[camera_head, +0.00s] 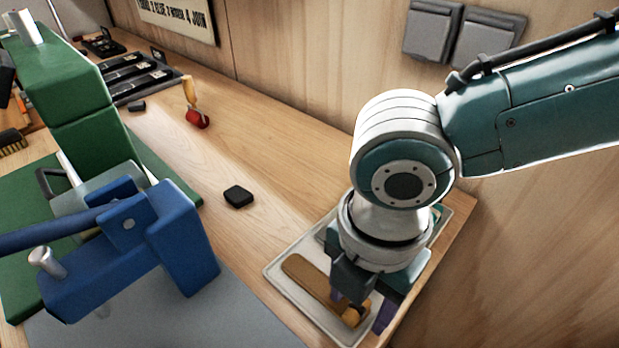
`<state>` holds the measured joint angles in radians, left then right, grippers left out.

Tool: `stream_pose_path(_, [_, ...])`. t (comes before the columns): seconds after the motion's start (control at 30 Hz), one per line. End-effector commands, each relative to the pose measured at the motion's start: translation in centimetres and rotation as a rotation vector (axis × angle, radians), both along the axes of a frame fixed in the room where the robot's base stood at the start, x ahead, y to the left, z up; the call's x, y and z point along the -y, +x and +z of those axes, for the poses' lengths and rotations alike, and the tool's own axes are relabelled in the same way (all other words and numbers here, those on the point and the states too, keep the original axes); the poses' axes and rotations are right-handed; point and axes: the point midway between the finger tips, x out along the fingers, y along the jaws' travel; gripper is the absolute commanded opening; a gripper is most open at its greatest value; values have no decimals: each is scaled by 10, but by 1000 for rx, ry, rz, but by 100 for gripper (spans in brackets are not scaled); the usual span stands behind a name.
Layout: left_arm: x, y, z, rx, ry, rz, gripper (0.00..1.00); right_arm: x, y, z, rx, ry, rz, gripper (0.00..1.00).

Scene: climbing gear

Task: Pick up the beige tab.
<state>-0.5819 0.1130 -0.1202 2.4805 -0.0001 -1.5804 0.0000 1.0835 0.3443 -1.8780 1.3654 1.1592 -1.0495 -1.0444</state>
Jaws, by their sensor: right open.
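My right gripper (360,306) points down over a pale tray (276,269) at the lower right, its fingers apart. A yellow-tan piece (352,315) lies in the tray between and under the fingers, partly hidden by them. I cannot tell if they touch it. A longer brown-tan strip (303,274) lies beside it to the left and runs under the gripper. Either could be the beige tab; the view does not settle which. My left gripper is not in view.
A blue clamp-like fixture (183,240) and a green block (62,84) fill the left side. A small black block (238,196) lies mid-bench. A red-ended tool (196,117) and black trays (139,78) stand farther back. A wooden wall (300,60) rises behind the bench.

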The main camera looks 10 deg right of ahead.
Motion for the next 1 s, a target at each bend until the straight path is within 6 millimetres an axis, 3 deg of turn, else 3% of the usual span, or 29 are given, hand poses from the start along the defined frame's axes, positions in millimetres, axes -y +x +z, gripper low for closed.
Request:
stream_pose_path(0.17, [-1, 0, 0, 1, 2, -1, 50, 0, 0, 0, 0, 0, 0, 59])
stream_pose_path(0.7, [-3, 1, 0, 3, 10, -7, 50, 0, 0, 1, 0, 0, -1, 0])
stream_pose_path(1.0, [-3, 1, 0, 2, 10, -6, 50, 0, 0, 1, 0, 0, -1, 0])
